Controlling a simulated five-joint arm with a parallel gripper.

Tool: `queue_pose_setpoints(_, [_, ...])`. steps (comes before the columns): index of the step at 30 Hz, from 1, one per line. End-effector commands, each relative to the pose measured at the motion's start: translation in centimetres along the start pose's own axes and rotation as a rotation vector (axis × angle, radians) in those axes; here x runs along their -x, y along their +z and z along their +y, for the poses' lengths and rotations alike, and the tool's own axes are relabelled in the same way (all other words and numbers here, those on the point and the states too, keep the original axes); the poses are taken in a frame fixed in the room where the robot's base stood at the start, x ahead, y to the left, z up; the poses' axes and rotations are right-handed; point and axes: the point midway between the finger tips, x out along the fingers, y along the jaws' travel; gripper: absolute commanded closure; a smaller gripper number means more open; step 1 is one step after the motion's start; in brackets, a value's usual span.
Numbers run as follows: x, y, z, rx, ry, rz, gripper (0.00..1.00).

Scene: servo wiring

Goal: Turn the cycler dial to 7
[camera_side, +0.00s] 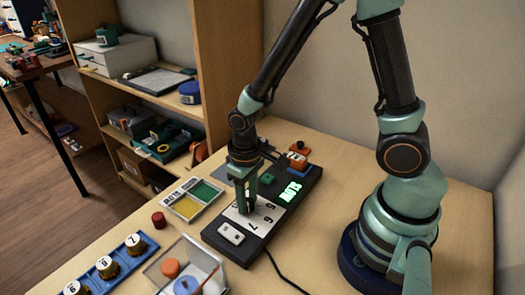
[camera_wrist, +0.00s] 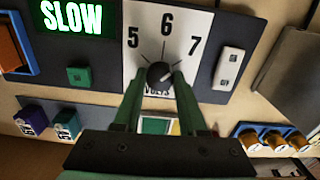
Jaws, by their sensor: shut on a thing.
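The cycler is a dark box (camera_side: 218,240) on the wooden table, with a green lit display reading SLOW (camera_side: 290,192); the display also shows in the wrist view (camera_wrist: 70,17). Its white dial plate (camera_wrist: 140,18) carries 5, 6 and 7 above the word VOLTS. The dial (camera_wrist: 160,74) is a small dark knob with a pale mark; the mark seems to lean right of the 6, but I cannot read it surely. My gripper (camera_wrist: 160,80) is shut on the knob, one green finger on each side. In the side view my gripper (camera_side: 245,208) reaches down to the plate and hides the knob.
The cycler also has a white switch (camera_wrist: 229,68) and a green button (camera_wrist: 80,75). A tray (camera_side: 193,198) with yellow and green sections, a red cylinder (camera_side: 158,219), a clear box (camera_side: 187,268) and a blue rack (camera_side: 110,266) stand nearby. A black cable (camera_side: 282,271) crosses the table.

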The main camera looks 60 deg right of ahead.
Motion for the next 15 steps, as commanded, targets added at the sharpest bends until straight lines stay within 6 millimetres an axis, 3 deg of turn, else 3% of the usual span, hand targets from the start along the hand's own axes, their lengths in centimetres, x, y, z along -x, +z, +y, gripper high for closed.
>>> queue_pose_setpoints(15, [0.09,0.0,-0.01,-0.128,0.0,-0.001,1.0])
